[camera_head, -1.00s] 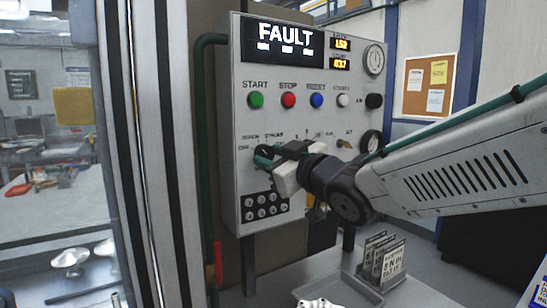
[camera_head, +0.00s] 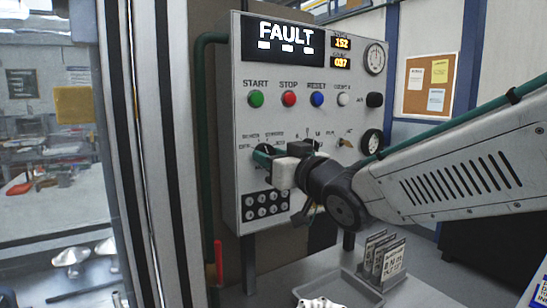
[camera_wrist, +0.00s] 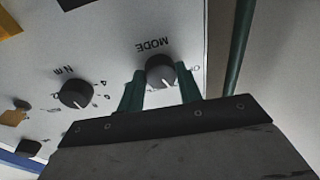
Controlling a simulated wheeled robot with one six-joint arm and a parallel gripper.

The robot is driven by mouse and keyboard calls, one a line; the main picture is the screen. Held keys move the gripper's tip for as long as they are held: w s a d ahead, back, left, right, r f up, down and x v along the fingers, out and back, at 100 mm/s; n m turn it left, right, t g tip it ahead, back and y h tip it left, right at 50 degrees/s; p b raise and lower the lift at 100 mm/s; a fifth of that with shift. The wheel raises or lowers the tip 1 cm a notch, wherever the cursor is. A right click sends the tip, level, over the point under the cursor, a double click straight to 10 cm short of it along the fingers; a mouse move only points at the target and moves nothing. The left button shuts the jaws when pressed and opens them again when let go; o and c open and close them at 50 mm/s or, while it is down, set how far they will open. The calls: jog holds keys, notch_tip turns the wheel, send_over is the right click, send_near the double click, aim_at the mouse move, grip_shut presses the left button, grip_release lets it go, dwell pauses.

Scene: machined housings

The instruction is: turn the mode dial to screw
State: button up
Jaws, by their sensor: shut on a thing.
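The mode dial (camera_wrist: 159,72) is a round black knob with a white pointer line, under the word MODE, which appears upside down in the wrist view. My gripper (camera_wrist: 160,84) has its two green fingers on either side of the dial, shut on it. The pointer line slants toward the lower right in that view. In the head view my gripper (camera_head: 264,158) is at the lower left of the grey control panel (camera_head: 237,120), with its fingers covering most of the dial. The small labels around the dial are too blurred or hidden to read surely.
The N.m knob (camera_wrist: 76,93) is beside the dial in the wrist view. Start (camera_head: 256,99), stop (camera_head: 289,99) and reset (camera_head: 317,99) buttons are above my gripper; a black socket block (camera_head: 264,205) is below. The display (camera_head: 284,42) reads FAULT. A green pipe (camera_head: 202,130) runs along the panel's left side.

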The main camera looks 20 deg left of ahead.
jog(key=shift+f, duration=0.15)
jog(key=o, duration=1)
jog(key=v, duration=0.7)
jog(key=shift+s+d, duration=0.3)
jog(key=shift+d, duration=0.05)
